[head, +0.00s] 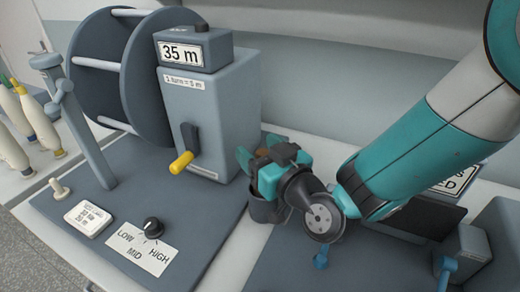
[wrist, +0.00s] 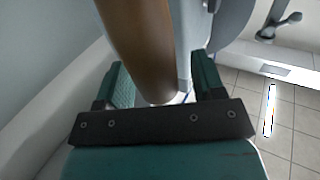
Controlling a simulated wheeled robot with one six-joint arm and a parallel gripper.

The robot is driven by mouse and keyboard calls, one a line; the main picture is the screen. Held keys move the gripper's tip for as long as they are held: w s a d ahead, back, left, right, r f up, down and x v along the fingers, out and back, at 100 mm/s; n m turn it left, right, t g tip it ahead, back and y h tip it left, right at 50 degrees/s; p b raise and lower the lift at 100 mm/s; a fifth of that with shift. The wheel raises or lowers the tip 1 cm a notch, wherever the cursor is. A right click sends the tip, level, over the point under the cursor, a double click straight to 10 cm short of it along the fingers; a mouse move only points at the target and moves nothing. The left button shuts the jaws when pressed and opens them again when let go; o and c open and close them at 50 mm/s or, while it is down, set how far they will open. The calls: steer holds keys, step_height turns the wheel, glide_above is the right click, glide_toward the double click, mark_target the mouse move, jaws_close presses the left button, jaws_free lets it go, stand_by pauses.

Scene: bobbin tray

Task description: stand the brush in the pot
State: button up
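The brush (wrist: 140,50) shows in the wrist view as a thick brown handle, slanting between my finger pads. Its rounded end is near the palm bar. In the head view only a small brown part of the brush (head: 262,153) shows between the teal fingers; its lower part and bristles are hidden. My gripper (head: 262,162) is around the handle, with its fingers apart and narrow gaps beside the handle in the wrist view (wrist: 163,85). The dark grey pot (head: 261,211) is directly below the fingers in the head view. Its mouth is covered by my gripper, so I cannot see inside.
A grey counter box (head: 225,110) with a yellow-handled crank (head: 181,162) stands close left of my gripper, beside a large dark reel (head: 95,65). A dial (head: 152,227) is on the panel in front.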

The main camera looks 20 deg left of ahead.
stand_by(0.3)
step_height(320, 180, up, 10)
steer(key=p, duration=0.5)
steer(key=shift+s+f+p, duration=0.1)
steer(key=shift+p, duration=0.3)
step_height(320, 180, up, 10)
steer(key=b, duration=0.1)
steer(key=s+d+f+m+g+h, duration=0.1)
steer(key=d+f+g+h, duration=0.15)
steer(key=d, duration=0.55)
steer(key=d+f+m+g+h, duration=0.1)
steer(key=d+f+m+h, duration=0.1)
steer(key=d+h, duration=0.35)
steer(key=s+d+f+g+h, duration=0.1)
steer(key=s+d+f+g, duration=0.1)
steer(key=s+d, duration=0.5)
steer(key=s+d+f+m+g+h, duration=0.1)
steer(key=s+d+f+g, duration=0.1)
steer(key=s+d+g, duration=0.2)
steer(key=s+d, duration=0.3)
steer(key=d, duration=0.2)
steer(key=shift+s+d+f+g+h, duration=0.2)
steer(key=shift+s+d+g+h, duration=0.05)
steer(key=shift+d+g+h, duration=0.15)
